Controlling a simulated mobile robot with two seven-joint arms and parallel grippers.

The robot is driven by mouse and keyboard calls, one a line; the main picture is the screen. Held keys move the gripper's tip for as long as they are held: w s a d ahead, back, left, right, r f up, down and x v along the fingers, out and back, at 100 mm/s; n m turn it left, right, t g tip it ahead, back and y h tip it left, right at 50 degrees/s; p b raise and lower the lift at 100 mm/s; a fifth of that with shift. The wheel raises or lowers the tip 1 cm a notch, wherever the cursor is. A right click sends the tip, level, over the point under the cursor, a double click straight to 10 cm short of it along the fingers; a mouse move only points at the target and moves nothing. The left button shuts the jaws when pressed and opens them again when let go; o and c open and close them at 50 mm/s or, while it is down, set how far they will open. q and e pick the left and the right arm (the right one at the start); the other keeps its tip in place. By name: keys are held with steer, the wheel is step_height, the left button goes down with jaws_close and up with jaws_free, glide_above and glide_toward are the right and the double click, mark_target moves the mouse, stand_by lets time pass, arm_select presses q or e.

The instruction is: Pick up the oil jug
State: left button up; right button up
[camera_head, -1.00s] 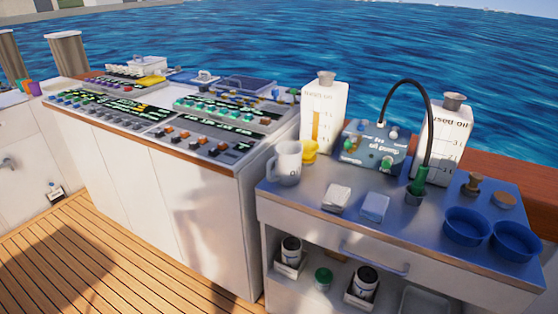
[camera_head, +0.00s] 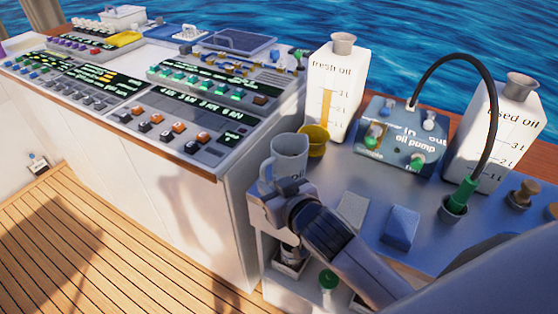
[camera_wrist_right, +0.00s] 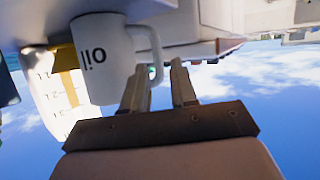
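The oil jug (camera_head: 290,152) is a white mug-like jug with a handle on its left. It stands upright at the left end of the blue-topped cart. In the right wrist view, which is upside down, the jug (camera_wrist_right: 103,58) shows the word "Oil" and its handle. My right gripper (camera_head: 272,192) is in front of the jug's lower part. In its wrist view the right gripper (camera_wrist_right: 160,75) is open, with its two fingers apart near the handle. I cannot tell whether they touch the handle. My left gripper is not in view.
A yellow cup (camera_head: 314,140) and the fresh oil container (camera_head: 334,90) stand close behind the jug. The oil pump (camera_head: 402,135), a black hose and the used oil container (camera_head: 495,135) are farther right. The control console (camera_head: 150,100) is to the left.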

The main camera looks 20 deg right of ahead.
mark_target(265, 180)
steer(key=shift+d+f+x, duration=0.1)
steer(key=shift+f+x, duration=0.05)
steer(key=shift+x, duration=1.4)
steer(key=shift+d+f+x, duration=0.1)
steer(key=shift+f+x, duration=0.1)
steer(key=shift+x, duration=1.4)
steer(key=shift+s, duration=0.2)
steer(key=shift+r, duration=0.1)
jaws_close()
